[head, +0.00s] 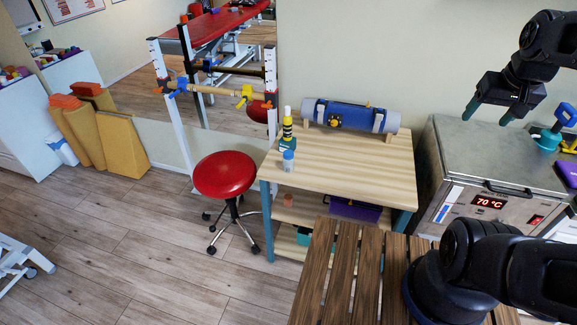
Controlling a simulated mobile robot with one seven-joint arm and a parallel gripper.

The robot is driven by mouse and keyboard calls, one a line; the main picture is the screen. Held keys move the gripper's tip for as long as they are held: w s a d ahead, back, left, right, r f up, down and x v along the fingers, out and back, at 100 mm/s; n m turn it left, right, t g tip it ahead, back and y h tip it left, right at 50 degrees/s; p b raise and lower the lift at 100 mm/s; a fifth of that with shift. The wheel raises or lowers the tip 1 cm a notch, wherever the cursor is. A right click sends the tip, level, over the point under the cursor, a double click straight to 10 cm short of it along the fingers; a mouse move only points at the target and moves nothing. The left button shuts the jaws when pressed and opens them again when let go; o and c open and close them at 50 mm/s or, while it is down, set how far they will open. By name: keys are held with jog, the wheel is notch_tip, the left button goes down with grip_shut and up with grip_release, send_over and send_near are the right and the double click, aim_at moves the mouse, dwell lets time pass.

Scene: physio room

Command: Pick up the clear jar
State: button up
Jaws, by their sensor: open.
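A small clear-looking jar with a blue lid (288,161) stands upright near the left side of the light wooden table (345,165). It is small in the view, so its contents cannot be made out. My gripper (489,114) is at the upper right, in front of the metal heater box. Its two dark fingers with green tips point down, spread apart with nothing between them. It is well to the right of the jar and apart from it.
A blue roll (349,115) lies on a rack at the table's back. The steel heater (480,150) reads 70 °C. A red stool (225,174) is left of the table; a slatted wooden surface (340,275) is in front.

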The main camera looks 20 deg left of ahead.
jog(key=w+a+f+n+g, duration=0.1)
jog(key=w+a+n, duration=0.4)
jog(key=w+a, duration=0.6)
jog(key=n+g, duration=0.3)
jog(key=n, duration=0.7)
send_over(288, 153)
notch_tip(288, 153, down, 29)
jog(key=shift+w+r, duration=0.15)
jog(key=shift+r, duration=0.05)
jog(key=shift+a+f, duration=0.1)
jog(key=shift+f, duration=0.2)
notch_tip(288, 153, down, 5)
jog(key=shift+r, duration=0.1)
jog(key=shift+f, duration=2.85)
